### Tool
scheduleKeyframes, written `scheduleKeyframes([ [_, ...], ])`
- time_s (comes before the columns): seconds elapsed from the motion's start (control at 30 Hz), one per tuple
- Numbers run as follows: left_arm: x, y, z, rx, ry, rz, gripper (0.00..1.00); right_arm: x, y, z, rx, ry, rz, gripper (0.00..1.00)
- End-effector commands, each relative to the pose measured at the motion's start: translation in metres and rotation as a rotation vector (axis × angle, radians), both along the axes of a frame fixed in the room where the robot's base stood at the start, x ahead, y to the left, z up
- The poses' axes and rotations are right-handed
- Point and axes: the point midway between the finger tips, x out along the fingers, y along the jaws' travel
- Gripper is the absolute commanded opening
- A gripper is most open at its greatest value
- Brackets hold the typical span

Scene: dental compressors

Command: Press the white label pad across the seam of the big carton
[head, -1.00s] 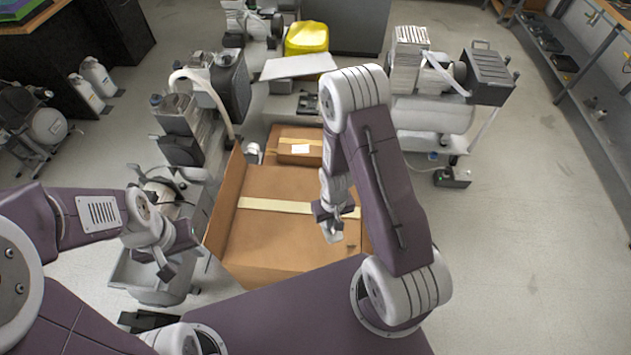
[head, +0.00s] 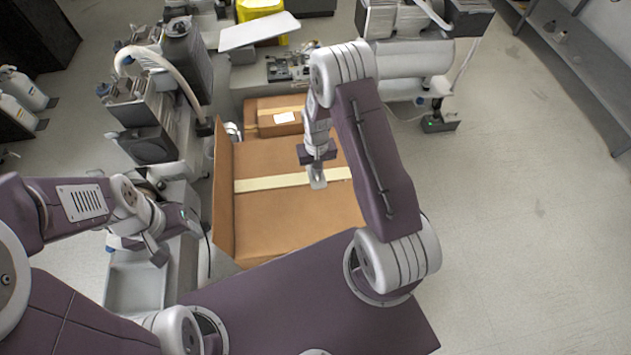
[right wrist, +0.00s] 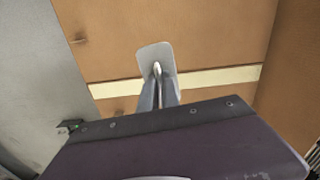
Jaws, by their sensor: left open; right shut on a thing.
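The big carton (head: 285,220) stands in front of me, with a pale tape strip (head: 265,184) along its top seam. My right gripper (head: 318,172) is over the carton's top, right of its middle. It is shut on the white label pad (right wrist: 150,54), which looks light grey in the right wrist view. There the pad stands out beyond the fingertips, and its lower part overlaps the seam tape (right wrist: 215,78) in the picture. I cannot tell whether it touches the carton. My left gripper (head: 172,240) is open and empty, left of the carton.
A smaller carton (head: 262,124) with a white label stands behind the big one. A raised flap (head: 224,200) edges the big carton's left side. Dental machines (head: 150,125) crowd the left. The floor on the right (head: 510,220) is clear.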

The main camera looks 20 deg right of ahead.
Motion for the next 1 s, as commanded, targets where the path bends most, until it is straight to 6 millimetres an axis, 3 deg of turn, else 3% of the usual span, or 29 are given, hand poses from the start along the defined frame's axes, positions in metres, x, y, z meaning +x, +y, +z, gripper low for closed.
scheduleKeyframes([
  [0.03, 0.0, 0.0, -0.038, 0.0, 0.0, 0.0, 0.62, 0.011, -0.004, -0.036, -0.001, -0.004, -0.017, 0.0],
  [0.1, 0.0, 0.0, -0.06, 0.0, 0.0, 0.0, 0.62, 0.024, -0.009, -0.054, -0.001, -0.004, -0.04, 0.0],
  [0.3, 0.0, 0.0, -0.098, 0.0, 0.0, 0.0, 0.62, 0.047, -0.02, -0.081, -0.001, -0.001, -0.087, 0.0],
  [0.67, 0.0, 0.0, -0.103, 0.0, 0.0, 0.0, 0.62, 0.054, -0.023, -0.084, -0.001, 0.0, -0.1, 0.0],
  [1.0, 0.0, 0.0, -0.131, 0.0, 0.0, 0.0, 0.62, 0.054, -0.022, -0.114, -0.001, 0.0, -0.1, 0.0],
])
